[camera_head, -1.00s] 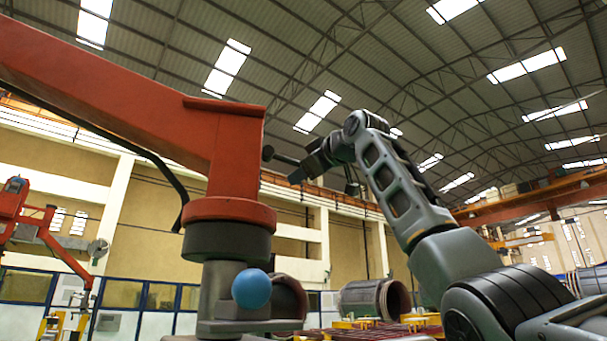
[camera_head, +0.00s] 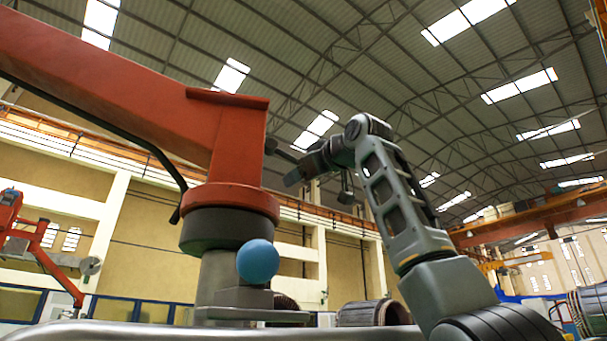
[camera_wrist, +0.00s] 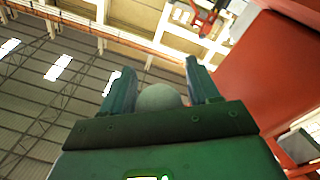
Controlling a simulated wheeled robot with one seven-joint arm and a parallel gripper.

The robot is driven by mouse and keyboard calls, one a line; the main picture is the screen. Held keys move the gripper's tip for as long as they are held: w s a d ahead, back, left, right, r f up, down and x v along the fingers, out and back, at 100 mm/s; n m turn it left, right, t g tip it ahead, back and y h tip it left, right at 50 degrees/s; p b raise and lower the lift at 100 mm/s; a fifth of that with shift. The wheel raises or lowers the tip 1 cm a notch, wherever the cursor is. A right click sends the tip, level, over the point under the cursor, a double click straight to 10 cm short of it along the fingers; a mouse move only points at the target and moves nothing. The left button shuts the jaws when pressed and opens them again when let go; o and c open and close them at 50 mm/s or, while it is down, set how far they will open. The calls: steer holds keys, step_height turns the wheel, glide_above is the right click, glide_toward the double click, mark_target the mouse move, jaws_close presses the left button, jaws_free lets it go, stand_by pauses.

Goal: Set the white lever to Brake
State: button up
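A pale round knob (camera_wrist: 160,97) sits between the two fingers of my gripper (camera_wrist: 161,78) in the wrist view, close to the palm. It looks like the end of the white lever; its shaft is hidden behind the gripper. Whether the fingers touch the knob is unclear. In the head view my gripper (camera_head: 286,164) is small and dark, beside the upright part of the orange crane arm (camera_head: 236,150). A short dark rod (camera_head: 284,155) runs from that upright toward it. The knob is not distinguishable there. No Brake marking is readable.
A blue ball (camera_head: 257,261) shows in front of the grey column (camera_head: 220,280) under the orange arm. A black cable (camera_head: 150,150) hangs along the arm. A silver rail (camera_head: 220,332) crosses the bottom of the head view. A ribbed cylinder (camera_head: 370,314) stands behind.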

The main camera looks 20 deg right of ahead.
steer(key=shift+o, duration=0.6)
steer(key=shift+s+r, duration=0.1)
steer(key=b+v, duration=0.2)
steer(key=v, duration=0.5)
steer(key=shift+s+b, duration=0.35)
steer(key=shift+s, duration=0.05)
steer(key=shift+d, duration=0.15)
